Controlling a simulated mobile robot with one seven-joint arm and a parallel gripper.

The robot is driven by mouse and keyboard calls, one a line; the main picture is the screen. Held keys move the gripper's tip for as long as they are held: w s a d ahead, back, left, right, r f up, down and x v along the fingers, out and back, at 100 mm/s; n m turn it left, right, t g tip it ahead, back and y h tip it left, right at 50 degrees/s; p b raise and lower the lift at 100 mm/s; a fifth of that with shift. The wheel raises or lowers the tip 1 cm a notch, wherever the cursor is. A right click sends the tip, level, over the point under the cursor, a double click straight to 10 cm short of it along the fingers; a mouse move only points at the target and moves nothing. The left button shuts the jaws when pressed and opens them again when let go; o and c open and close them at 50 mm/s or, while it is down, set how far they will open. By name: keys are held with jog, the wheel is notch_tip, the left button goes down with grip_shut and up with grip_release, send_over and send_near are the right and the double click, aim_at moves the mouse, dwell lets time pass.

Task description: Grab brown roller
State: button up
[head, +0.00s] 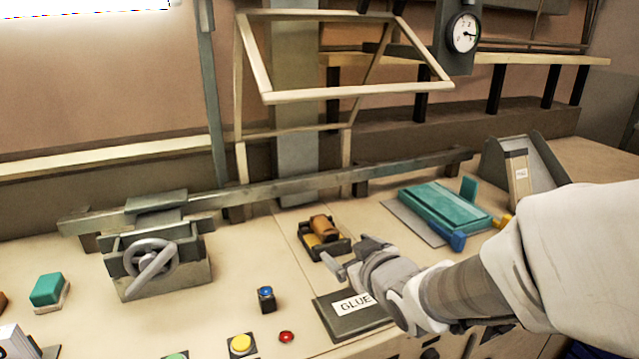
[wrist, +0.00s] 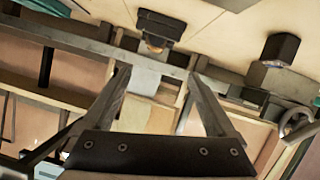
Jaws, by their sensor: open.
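The brown roller (head: 321,226) lies in a small dark holder (head: 338,247) on the bench, near the middle of the head view. A yellowish piece shows beside it in the holder. My gripper (head: 350,256) is just right of and in front of the holder, apart from the roller. In the wrist view my gripper (wrist: 157,76) has its two fingers spread wide with nothing between them. The dark holder (wrist: 160,22) shows beyond the fingertips at the top, with a brownish part, likely the roller (wrist: 155,44), at its edge.
A black GLUE pad (head: 345,324) lies below my gripper. A grey device with a handwheel (head: 160,265) stands left, a teal press (head: 440,208) right. A long metal rail (head: 290,186) runs behind the holder.

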aim_at(329, 232)
jog(key=x, duration=1.1)
jog(key=shift+w+f, duration=0.1)
jog(key=shift+w, duration=0.1)
jog(key=shift+d+x, duration=0.2)
jog(key=shift+x, duration=1.15)
jog(key=shift+d+x, duration=0.25)
jog(key=shift+x, duration=1.1)
jog(key=shift+w, duration=0.15)
grip_shut()
